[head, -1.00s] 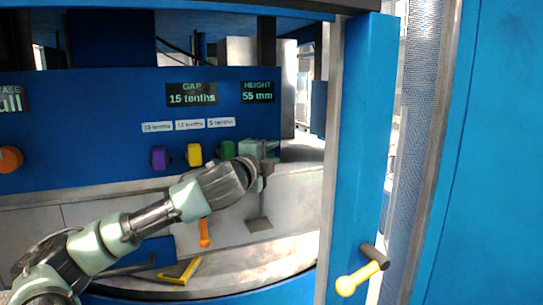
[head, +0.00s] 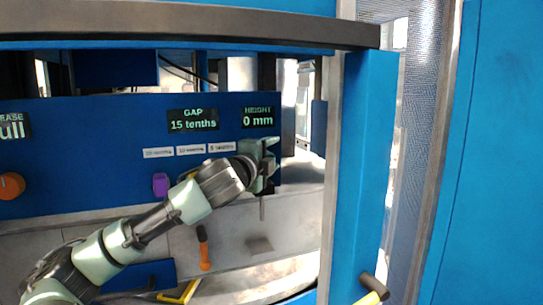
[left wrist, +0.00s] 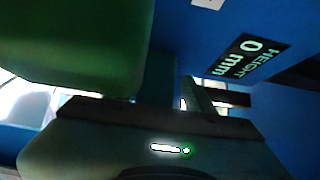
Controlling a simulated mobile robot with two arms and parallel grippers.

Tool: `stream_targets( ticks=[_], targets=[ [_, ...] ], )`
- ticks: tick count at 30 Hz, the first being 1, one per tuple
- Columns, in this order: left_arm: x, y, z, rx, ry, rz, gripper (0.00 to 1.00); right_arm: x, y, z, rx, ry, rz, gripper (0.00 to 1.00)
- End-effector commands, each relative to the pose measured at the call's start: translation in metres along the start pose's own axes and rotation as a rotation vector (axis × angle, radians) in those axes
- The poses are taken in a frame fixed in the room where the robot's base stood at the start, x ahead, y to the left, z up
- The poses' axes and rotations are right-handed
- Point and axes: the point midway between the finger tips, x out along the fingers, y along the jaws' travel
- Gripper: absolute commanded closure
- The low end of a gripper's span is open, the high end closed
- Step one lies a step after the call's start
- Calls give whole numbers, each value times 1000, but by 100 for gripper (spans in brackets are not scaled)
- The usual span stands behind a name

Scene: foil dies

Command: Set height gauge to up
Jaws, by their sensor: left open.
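The HEIGHT display (head: 258,117) reads 0 mm on the blue panel; it also shows in the left wrist view (left wrist: 246,58). My left gripper (head: 270,158) is open, just below and in front of this display. A thin grey rod (head: 262,210) hangs straight down below the gripper, above a dark square pad (head: 259,245). The gripper hides where the rod's upper end is, so I cannot tell if it touches the rod. In the left wrist view a large green shape fills the upper left, with nothing clearly held. My right gripper is not in view.
The GAP display (head: 193,120) reads 15 tenths. A purple knob (head: 160,184) and an orange knob (head: 11,186) are on the panel.

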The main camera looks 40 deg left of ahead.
Motion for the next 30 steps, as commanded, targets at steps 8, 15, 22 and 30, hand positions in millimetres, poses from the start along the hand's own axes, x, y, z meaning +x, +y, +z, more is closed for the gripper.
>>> stream_targets(
  ticks=[8, 15, 22, 30],
  targets=[
    [-31, 7, 0, 6, -1, -1, 46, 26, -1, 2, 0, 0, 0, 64],
    [-67, 4, 2, 3, -2, -3, 46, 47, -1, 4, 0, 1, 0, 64],
    [-77, 1, 1, 0, 0, -1, 46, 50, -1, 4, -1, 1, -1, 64],
    [-76, 0, 1, 0, 0, 0, 46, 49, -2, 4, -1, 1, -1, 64]
  ],
)
